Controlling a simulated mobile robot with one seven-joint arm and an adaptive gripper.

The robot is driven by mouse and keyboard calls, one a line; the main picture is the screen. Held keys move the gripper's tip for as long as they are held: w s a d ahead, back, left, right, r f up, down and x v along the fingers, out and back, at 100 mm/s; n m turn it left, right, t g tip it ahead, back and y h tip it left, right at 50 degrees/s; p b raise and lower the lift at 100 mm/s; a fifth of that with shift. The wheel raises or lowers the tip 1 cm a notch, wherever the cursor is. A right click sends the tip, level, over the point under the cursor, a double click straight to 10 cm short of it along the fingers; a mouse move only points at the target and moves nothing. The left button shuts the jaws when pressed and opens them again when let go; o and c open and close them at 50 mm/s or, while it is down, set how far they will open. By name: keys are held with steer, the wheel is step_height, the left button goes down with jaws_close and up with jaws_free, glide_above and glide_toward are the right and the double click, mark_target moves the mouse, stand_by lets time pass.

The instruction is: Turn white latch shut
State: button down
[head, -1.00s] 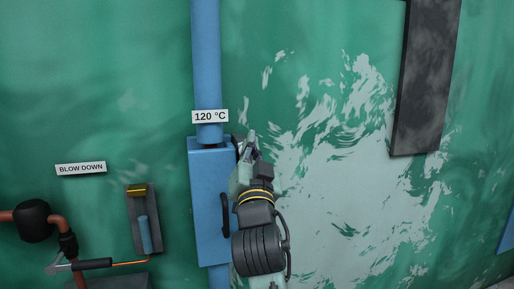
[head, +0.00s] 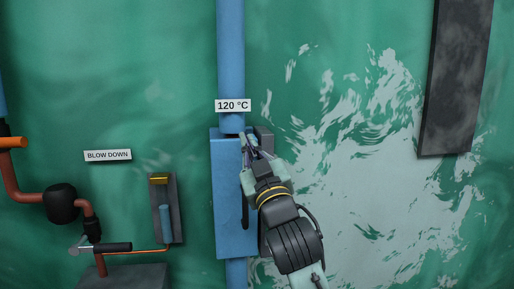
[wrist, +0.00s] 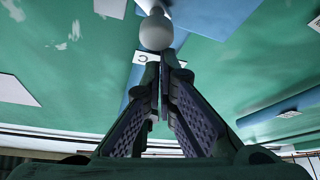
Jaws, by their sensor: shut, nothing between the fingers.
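A rounded white knob (wrist: 156,31), which looks like part of the white latch, shows at the top of the wrist view, just beyond my fingertips. Whether they touch it I cannot tell. My gripper (head: 249,141) is at the upper right part of the blue box (head: 226,190) on the blue pipe. In the wrist view my gripper (wrist: 162,66) is shut, with nothing between its fingers. In the head view the gripper covers the latch area, so the latch's angle is hidden.
A "120 °C" label (head: 233,106) sits on the pipe (head: 231,55) above the box. A dark handle (head: 245,205) is on the box below my gripper. Red piping (head: 28,199) and a lever unit (head: 166,208) are at the left. A dark panel (head: 456,80) hangs at the right.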

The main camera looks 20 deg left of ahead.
steer(key=f+n+g+b, duration=0.1)
steer(key=n, duration=0.1)
steer(key=a+f+n+g+b, duration=0.1)
steer(key=f+n+g+y, duration=0.1)
steer(key=n, duration=0.1)
steer(key=shift+s+a+n+b, duration=0.15)
steer(key=shift+s+n+b, duration=0.15)
steer(key=shift+s+b, duration=0.1)
steer(key=shift+f, duration=0.1)
stand_by(0.4)
